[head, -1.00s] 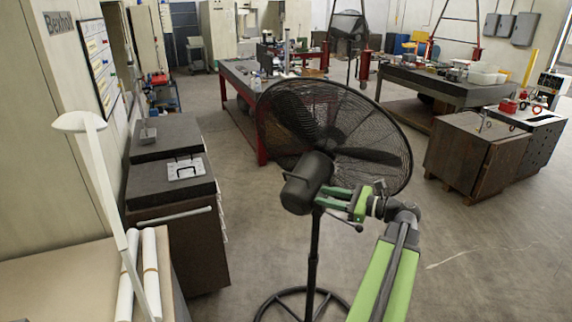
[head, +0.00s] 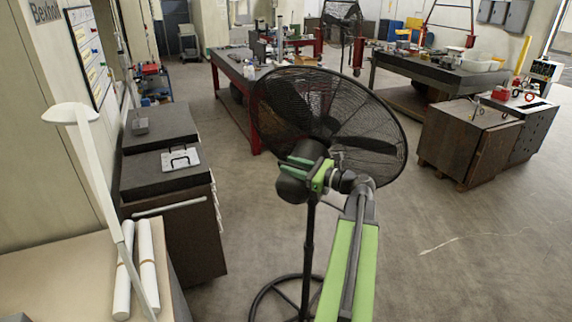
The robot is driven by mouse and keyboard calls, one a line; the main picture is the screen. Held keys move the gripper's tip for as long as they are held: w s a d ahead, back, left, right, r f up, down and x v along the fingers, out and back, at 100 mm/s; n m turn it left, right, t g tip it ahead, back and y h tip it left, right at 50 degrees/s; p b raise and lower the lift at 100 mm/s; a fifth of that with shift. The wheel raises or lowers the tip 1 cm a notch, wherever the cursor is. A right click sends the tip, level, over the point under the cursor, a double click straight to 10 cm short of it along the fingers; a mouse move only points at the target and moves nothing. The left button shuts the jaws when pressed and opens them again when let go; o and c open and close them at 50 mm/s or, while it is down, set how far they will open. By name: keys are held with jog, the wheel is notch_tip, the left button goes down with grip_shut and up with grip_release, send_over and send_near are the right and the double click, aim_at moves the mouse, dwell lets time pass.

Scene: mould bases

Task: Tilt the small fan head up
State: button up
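The near pedestal fan has a round black wire-cage head (head: 375,130) and a dark motor housing (head: 291,190) behind it. It stands on a thin black pole (head: 309,245). The head faces away from me and leans with its face somewhat upward. My gripper (head: 287,164) has two green fingers reaching left over the top of the motor housing. They overlap the housing in the picture. A dark part shows between them, and I cannot tell whether they grip it. A second black fan (head: 341,22) stands far back; its front is turned toward the room.
A dark cabinet (head: 172,240) with a grey top stands left, beside a beige table (head: 60,275) bearing a white lamp (head: 95,160) and white rolls. A red-legged workbench (head: 255,120) is beyond the fan. Wooden cabinets (head: 465,145) stand right. The floor at right front is clear.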

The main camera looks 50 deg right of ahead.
jog(key=shift+x, duration=1.2)
jog(key=shift+c, duration=0.3)
grip_shut()
